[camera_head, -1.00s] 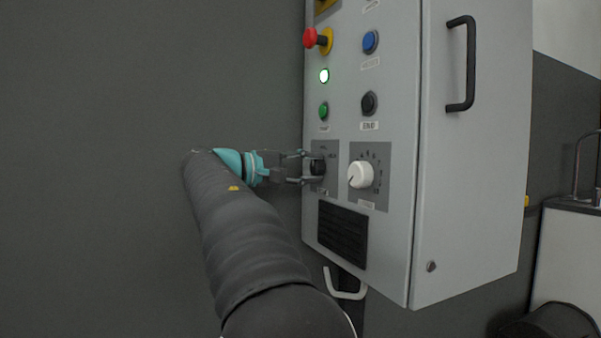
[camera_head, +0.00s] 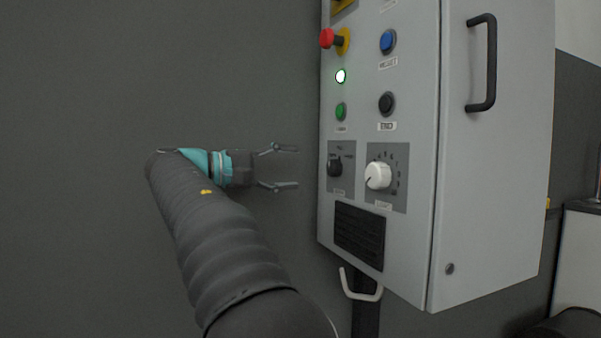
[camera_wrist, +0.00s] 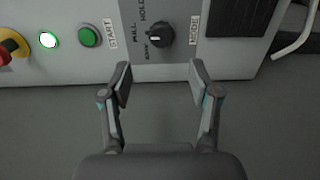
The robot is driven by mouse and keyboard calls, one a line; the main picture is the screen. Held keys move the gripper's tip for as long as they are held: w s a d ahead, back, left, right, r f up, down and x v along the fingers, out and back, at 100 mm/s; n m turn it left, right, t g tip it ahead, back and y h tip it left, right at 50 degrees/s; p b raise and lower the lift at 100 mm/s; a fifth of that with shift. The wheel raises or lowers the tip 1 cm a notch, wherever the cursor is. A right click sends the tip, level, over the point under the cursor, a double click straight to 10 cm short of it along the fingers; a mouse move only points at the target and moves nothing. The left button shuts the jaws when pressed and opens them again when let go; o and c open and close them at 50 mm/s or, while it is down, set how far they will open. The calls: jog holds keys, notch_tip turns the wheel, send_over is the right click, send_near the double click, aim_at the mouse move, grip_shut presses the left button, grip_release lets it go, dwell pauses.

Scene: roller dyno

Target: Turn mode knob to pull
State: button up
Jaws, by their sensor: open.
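The mode knob (camera_head: 335,167) is a small black knob on a dark grey plate low on the front of the grey control box. In the wrist view the knob (camera_wrist: 160,36) has a white mark on its left side. PULL and HOLD labels lie to its left, with another small label below them. I cannot tell exactly which label the mark points at. My gripper (camera_head: 287,167) is open and empty, to the left of the knob and clear of it. In the wrist view my gripper's fingers (camera_wrist: 160,75) stand apart below the knob, with nothing between them.
A white dial (camera_head: 378,176) sits just right of the knob. A lit indicator (camera_head: 340,76), green button (camera_head: 341,111), black button (camera_head: 386,103) and red emergency stop (camera_head: 328,38) are above. A vent (camera_head: 360,235) and a hook (camera_head: 360,287) lie below. Space left of the box is free.

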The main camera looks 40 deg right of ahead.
jog(key=shift+v, duration=1.55)
